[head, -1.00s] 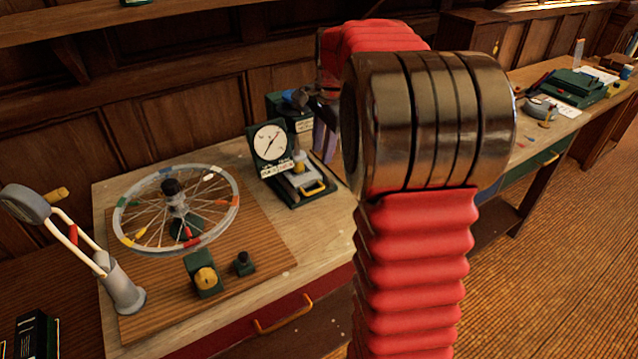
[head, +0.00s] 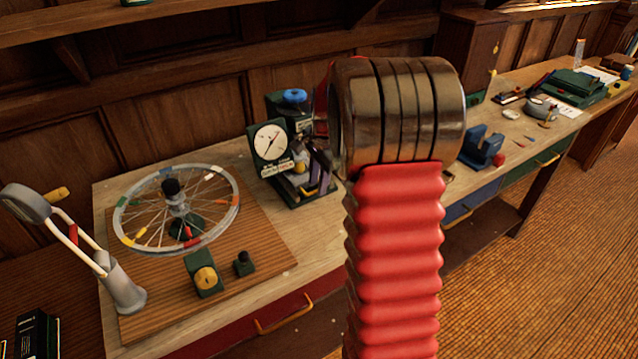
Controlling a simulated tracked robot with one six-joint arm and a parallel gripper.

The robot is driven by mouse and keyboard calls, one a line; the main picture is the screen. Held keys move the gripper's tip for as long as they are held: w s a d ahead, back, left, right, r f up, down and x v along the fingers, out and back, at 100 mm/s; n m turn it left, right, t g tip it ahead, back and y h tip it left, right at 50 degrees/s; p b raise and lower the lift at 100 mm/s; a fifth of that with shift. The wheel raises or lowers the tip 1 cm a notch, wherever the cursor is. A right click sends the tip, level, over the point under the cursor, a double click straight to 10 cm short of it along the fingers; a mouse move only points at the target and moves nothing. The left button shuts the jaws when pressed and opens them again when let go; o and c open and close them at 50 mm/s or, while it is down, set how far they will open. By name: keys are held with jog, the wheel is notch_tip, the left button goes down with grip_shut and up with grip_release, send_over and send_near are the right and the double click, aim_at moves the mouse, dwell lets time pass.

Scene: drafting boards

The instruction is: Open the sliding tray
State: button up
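A green instrument with a round white dial (head: 270,141) and a blue knob (head: 294,96) stands at the back of the wooden bench. A pale sliding tray (head: 297,183) sits low at its front, mostly covered by my gripper. In the earlier frame its yellow handle shows at the front; now I cannot make it out clearly. My gripper (head: 319,180) is small and dark in the head view, in front of the tray and low over it. My arm hides part of it. I cannot tell whether its fingers are open, shut or touching the handle.
A spoked wheel (head: 125,222) stands on a wooden board left of the instrument, with a grey lamp-like arm (head: 122,285) beside it. A red drawer (head: 240,333) is below. A blue block-like tool (head: 482,146) lies on the bench to the right.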

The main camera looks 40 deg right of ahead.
jog(key=shift+w+f, duration=0.1)
jog(key=shift+f, duration=0.5)
jog(key=shift+c, duration=0.5)
grip_shut()
dwell(0.6)
